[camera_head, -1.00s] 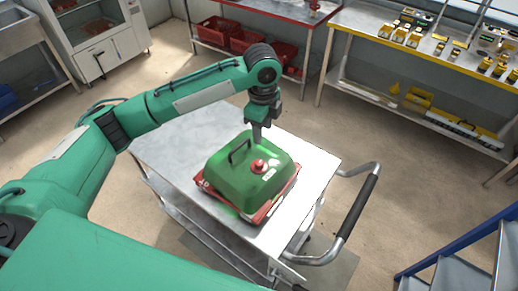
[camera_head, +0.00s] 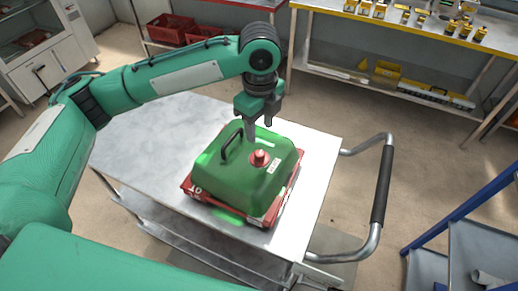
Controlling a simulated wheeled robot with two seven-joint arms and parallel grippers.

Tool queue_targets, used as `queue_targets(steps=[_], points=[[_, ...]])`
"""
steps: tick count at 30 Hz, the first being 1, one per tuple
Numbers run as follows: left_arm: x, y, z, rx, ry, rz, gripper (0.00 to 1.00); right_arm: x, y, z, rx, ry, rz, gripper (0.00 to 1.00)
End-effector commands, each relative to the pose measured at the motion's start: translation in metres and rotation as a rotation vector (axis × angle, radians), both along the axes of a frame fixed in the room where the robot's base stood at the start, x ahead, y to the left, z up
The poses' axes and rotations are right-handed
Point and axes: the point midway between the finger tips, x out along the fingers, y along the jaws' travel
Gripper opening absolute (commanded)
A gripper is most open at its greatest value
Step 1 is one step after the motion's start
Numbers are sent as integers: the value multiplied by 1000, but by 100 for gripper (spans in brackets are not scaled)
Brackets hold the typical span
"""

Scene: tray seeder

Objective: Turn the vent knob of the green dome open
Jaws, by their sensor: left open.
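The green dome (camera_head: 225,187) sits on a red tray (camera_head: 197,196) on the metal cart top. A black handle (camera_head: 232,146) stands on its top, left of centre. The red vent knob (camera_head: 260,158) is on the dome's top, with a small white label (camera_head: 273,166) beside it. My left gripper (camera_head: 260,130) is open and points down just behind the knob, at the dome's far side. Its fingers appear apart from the knob, with nothing between them. My right gripper is not in view.
The cart top (camera_head: 150,140) is clear to the left of the dome. A cart push handle (camera_head: 382,190) curves out on the right. Blue steps (camera_head: 460,240) stand at lower right. A yellow-edged bench (camera_head: 400,30) is at the back.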

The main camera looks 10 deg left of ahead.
Motion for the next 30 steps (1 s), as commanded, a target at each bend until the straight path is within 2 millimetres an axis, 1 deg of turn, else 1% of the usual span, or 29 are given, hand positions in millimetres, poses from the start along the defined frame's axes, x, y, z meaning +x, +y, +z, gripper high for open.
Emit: queue_targets(steps=[1,6,9,13,18,26,27,29,30], points=[[-1,1,-12,2,4,1,46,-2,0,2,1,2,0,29],[0,1,-48,1,3,1,46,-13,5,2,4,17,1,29],[-1,1,-66,1,2,1,46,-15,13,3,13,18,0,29],[0,1,-83,1,0,1,46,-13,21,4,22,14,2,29],[0,0,-94,0,0,0,46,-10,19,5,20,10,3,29],[0,0,-95,0,-1,0,46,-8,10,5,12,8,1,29],[0,1,-95,0,-1,0,42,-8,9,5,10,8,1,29],[0,0,-95,0,-1,0,31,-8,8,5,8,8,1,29],[0,0,-95,0,-1,0,23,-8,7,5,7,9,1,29]])
